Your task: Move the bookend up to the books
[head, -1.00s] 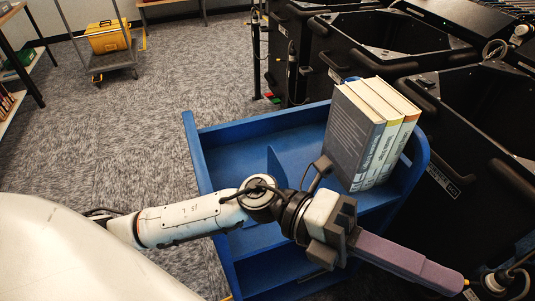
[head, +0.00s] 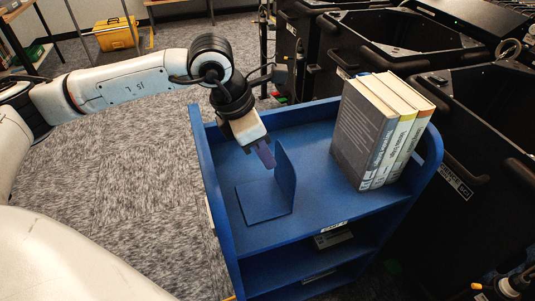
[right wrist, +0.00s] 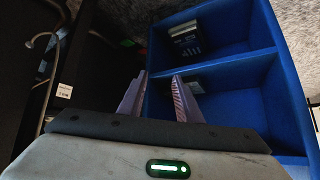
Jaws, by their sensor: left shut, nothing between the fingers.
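The blue L-shaped bookend (head: 286,181) stands on the top shelf of the blue cart (head: 325,205), its flat foot reaching left and its upright plate on the right. Three books (head: 362,137) stand side by side at the shelf's right end, with bare shelf between them and the bookend. My left gripper (head: 267,159) is shut and empty, fingers pointing down just left of the upright plate, above the foot; I cannot tell whether it touches the plate. My right gripper (right wrist: 160,78) is open and empty, in front of the cart's lower shelves.
Raised blue side walls close off the cart's ends. Black bins (head: 470,120) stand close behind and to the right. A small grey item (head: 333,238) lies on the shelf below. A yellow case (head: 116,36) is far back left. Carpet (head: 120,200) is open to the left.

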